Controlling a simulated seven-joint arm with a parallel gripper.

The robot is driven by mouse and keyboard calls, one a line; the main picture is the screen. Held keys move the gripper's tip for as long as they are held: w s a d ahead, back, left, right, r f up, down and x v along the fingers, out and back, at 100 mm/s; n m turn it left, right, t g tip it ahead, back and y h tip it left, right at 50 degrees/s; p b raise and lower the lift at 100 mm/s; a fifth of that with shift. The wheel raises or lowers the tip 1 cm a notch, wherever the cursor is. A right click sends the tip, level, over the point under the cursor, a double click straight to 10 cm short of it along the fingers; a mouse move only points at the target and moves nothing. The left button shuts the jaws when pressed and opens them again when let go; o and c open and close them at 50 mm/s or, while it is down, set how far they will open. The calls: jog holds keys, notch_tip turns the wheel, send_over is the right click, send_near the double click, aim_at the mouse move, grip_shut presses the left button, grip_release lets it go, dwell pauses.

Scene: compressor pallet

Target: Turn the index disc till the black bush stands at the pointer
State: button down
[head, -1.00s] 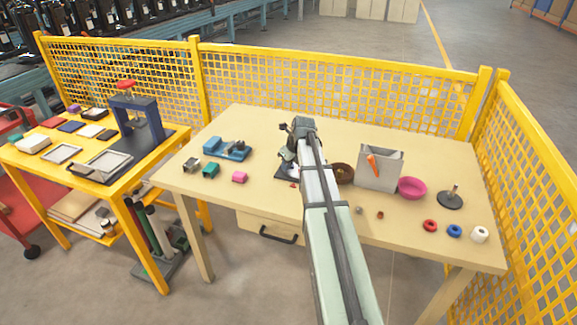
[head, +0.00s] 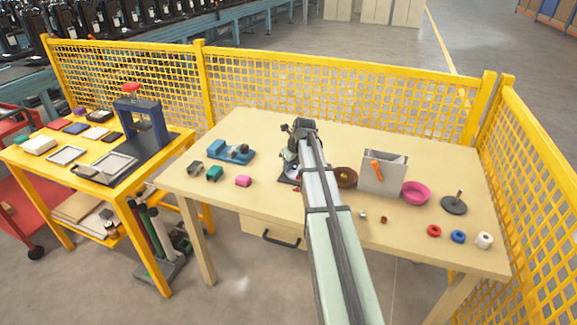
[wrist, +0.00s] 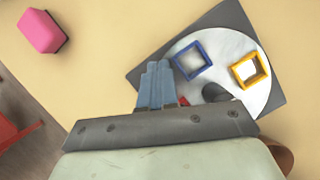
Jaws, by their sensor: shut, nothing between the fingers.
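In the wrist view the index disc (wrist: 225,58) is a pale round plate on a dark square base (wrist: 283,98). A blue square frame (wrist: 190,60) and a yellow square frame (wrist: 249,70) stand on it. A dark rounded piece (wrist: 215,92), perhaps the black bush, is partly hidden by my gripper's body. A small red tip (wrist: 183,101), perhaps the pointer, shows near the disc's lower left edge. My gripper (wrist: 158,66) is shut and empty at the disc's left side; contact cannot be told. In the head view my arm hides most of the disc.
A pink block (head: 243,181) and a blue fixture (head: 231,152) stand left of the disc. To the right are a brown bowl (head: 346,178), a grey box (head: 383,174), a pink bowl (head: 415,193) and a black spindle base (head: 454,205). The table's back is clear.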

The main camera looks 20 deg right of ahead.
dwell(0.3)
jog(key=s+a, duration=0.3)
notch_tip(320, 180, up, 9)
jog(key=s+a, duration=0.2)
jog(key=a, duration=0.1)
jog(key=s+a+f+n+g, duration=0.45)
jog(key=s+a+f, duration=0.35)
jog(key=a+f, duration=0.3)
jog(key=s+a+f+n+g, duration=0.25)
jog(key=s+f+n, duration=0.55)
jog(key=s+f, duration=0.45)
jog(key=s+a+f+n+g, duration=0.2)
jog(key=s+a+f+n, duration=0.2)
jog(key=s+f+n, duration=0.85)
jog(key=s+d+f+n+g+h, duration=0.1)
jog(key=s+f+n, duration=0.6)
jog(key=s+f, duration=0.8)
jog(key=s+g, duration=0.1)
jog(key=s, duration=0.1)
jog(key=shift+s+f, duration=0.2)
jog(key=shift+s, duration=0.15)
